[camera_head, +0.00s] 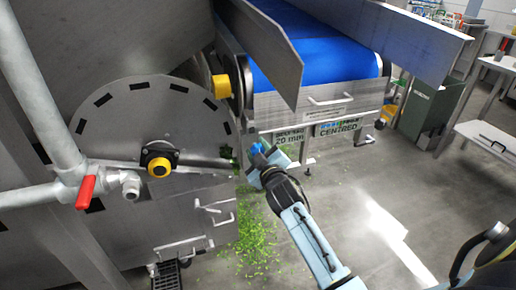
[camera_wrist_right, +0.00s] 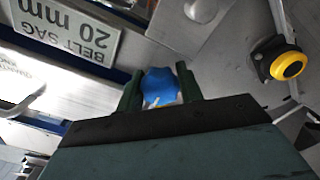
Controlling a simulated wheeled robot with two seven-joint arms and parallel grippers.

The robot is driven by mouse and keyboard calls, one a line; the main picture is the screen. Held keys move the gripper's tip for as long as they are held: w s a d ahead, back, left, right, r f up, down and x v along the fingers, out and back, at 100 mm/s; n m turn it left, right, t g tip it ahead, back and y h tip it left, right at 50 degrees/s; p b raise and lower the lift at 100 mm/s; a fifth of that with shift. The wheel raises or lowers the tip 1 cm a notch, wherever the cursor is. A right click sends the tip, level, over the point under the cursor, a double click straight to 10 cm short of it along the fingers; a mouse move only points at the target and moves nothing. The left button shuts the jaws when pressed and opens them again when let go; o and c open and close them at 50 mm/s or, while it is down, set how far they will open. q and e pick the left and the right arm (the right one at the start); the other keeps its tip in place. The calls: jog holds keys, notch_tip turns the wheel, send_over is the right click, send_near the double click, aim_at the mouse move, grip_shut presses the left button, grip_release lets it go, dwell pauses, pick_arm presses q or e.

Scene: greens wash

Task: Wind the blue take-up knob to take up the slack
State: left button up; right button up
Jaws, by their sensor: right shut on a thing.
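The blue take-up knob (camera_head: 256,148) sits below the near end of the blue conveyor belt (camera_head: 318,50), beside the steel drum housing. My right gripper (camera_head: 261,155) reaches it from the lower right. In the right wrist view the blue knob (camera_wrist_right: 160,86) is between the two dark fingers of my right gripper (camera_wrist_right: 160,90), which is shut on it. A white mark shows on the knob's face. The fingers hide the knob's sides. My left gripper is not in view.
A sign reading "BELT SAG 20 mm" (camera_wrist_right: 62,30) is beside the knob. A yellow-and-black button (camera_wrist_right: 288,65) is close by on the right. A red-handled valve (camera_head: 86,192) is at the left. Green scraps (camera_head: 255,235) litter the floor. Open floor lies at the right.

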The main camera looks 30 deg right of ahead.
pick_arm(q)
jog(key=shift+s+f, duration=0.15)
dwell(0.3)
pick_arm(e)
jog(key=o, duration=1)
jog(key=shift+s+a, duration=0.1)
jog(key=shift+s, duration=0.2)
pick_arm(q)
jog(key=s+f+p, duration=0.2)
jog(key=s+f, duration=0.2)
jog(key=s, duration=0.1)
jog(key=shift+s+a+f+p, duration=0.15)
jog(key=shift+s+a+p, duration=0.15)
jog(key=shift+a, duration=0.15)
pick_arm(e)
jog(key=v, duration=1.3)
jog(key=shift+w+f, duration=0.1)
